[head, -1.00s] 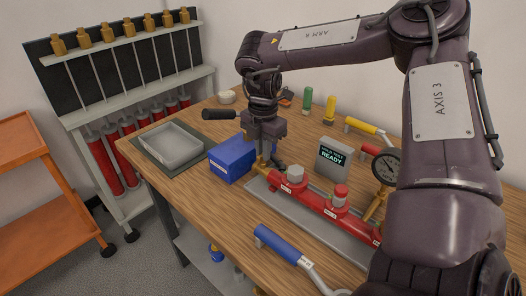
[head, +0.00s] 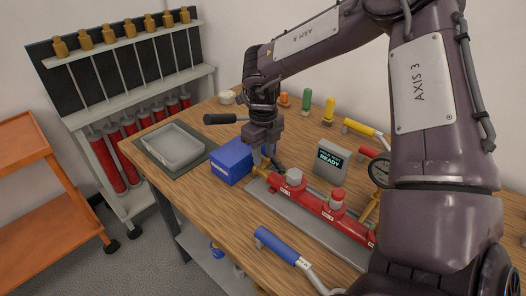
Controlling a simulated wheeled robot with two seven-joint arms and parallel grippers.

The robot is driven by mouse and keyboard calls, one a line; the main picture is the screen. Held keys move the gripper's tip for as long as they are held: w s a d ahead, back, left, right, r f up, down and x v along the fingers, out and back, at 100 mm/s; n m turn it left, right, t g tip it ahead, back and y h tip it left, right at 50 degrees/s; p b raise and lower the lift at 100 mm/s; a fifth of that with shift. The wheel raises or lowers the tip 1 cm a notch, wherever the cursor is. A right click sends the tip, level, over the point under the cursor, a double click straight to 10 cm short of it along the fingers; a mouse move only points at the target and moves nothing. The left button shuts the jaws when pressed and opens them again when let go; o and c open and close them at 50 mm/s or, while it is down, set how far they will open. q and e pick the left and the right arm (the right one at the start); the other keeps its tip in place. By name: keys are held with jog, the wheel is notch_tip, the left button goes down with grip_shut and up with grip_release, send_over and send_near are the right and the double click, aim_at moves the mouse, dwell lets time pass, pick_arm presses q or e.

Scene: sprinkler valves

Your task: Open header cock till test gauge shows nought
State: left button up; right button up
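A red header pipe (head: 315,203) lies on a grey tray on the wooden bench, with grey and red caps on top. A brass fitting (head: 261,169), which looks like the header cock, is at its far left end. My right gripper (head: 265,157) points down right at this brass end. Its fingers overlap the fitting in the picture, and I cannot tell whether they grip it. The round test gauge (head: 379,172) stands at the header's right end, partly hidden by my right arm; its reading is too small to make out. My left gripper is not in view.
A blue box (head: 231,160) stands close left of the gripper. A small display (head: 332,160) reading READY stands behind the header. A blue-handled tool (head: 277,245) lies in front.

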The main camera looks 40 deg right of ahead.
aim_at(263, 156)
notch_tip(263, 156, up, 7)
jog(key=p, duration=0.4)
jog(key=shift+r+p, duration=0.1)
jog(key=shift+p, duration=0.25)
